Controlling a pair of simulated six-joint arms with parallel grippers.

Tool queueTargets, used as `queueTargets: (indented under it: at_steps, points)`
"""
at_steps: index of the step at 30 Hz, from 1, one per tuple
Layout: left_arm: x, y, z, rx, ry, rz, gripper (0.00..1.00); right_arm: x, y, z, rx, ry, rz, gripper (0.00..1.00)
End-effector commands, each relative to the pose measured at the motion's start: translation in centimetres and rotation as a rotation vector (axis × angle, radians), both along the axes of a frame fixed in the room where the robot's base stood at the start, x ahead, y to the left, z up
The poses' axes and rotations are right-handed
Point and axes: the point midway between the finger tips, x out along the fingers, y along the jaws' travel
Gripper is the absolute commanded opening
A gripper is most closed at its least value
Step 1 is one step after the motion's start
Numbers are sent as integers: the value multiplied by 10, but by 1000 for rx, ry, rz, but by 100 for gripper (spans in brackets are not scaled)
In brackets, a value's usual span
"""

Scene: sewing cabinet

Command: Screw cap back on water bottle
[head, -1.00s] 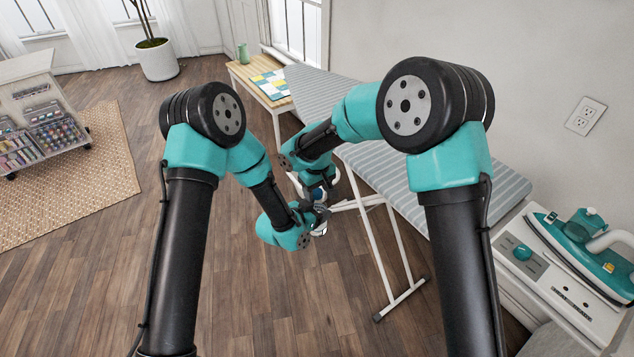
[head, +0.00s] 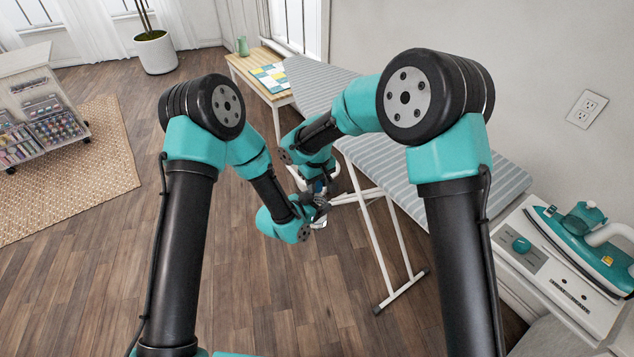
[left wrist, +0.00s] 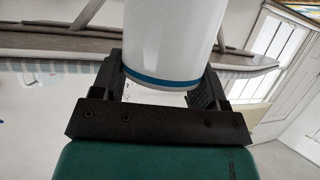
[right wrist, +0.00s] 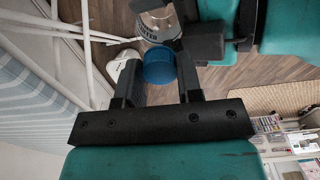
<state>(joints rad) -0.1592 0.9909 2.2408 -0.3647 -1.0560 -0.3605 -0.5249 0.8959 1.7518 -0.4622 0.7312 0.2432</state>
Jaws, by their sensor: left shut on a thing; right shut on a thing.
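The water bottle (left wrist: 172,40) is whitish with a blue band and sits between the fingers of my left gripper (left wrist: 165,85), which is shut on it. The blue cap (right wrist: 160,66) is between the fingers of my right gripper (right wrist: 158,78), which is shut on it. I cannot tell whether the cap touches the bottle's mouth or how far the threads are engaged. In the head view both grippers meet near the middle, and my own arms mostly hide bottle and cap.
A striped ironing board (head: 395,165) with white legs stands just right of the grippers. A teal iron (head: 585,240) rests on a white unit at the lower right. A small wooden table (head: 258,70) stands behind. The wood floor (head: 100,270) at left is open.

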Motion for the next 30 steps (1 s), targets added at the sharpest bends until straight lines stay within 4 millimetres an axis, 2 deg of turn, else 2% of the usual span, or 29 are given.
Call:
queueTargets:
  at_steps: [1,2,10,22,26,30]
  points:
    - [0,0,0,-1,-1,0,1,0,0,0,0,0,0,5]
    - [0,0,0,-1,-1,0,1,0,0,0,0,0,0,36]
    - [0,0,0,-1,-1,0,1,0,0,0,0,0,0,62]
    - [0,0,0,-1,-1,0,1,0,0,5,1,-1,3,63]
    - [0,0,0,-1,-1,0,1,1,0,16,1,-3,3,63]
    - [0,0,0,-1,-1,0,1,1,1,35,2,-4,4,63]
